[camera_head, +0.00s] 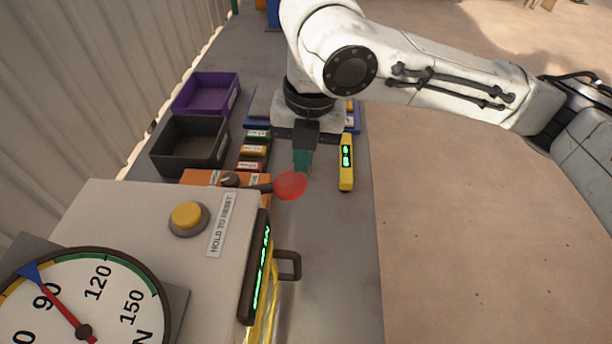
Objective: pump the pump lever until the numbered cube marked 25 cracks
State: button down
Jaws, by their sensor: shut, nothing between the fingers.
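The pump lever is a short dark rod ending in a red knob (290,185), at the far side of the pale press housing (130,215). My gripper (302,170) points down with its teal fingertips at the knob, seemingly touching it or just behind it; I cannot tell which. Its fingers are shut with nothing between them. The numbered cube marked 25 is not visible. The gauge (110,290) on the press has a red needle pointing up and left near 90, close to a blue pointer at the rim.
A yellow button (187,215) sits beside a "HOLD TO RESET" label (221,225). A dark handle (290,265) juts from the press's right side. Black (190,145) and purple (205,93) bins stand at the left, and a yellow device (346,163) at the right. The grey bench at front right is clear.

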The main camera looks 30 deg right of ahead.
jog(key=shift+r, duration=1.75)
jog(key=shift+s+f, duration=0.1)
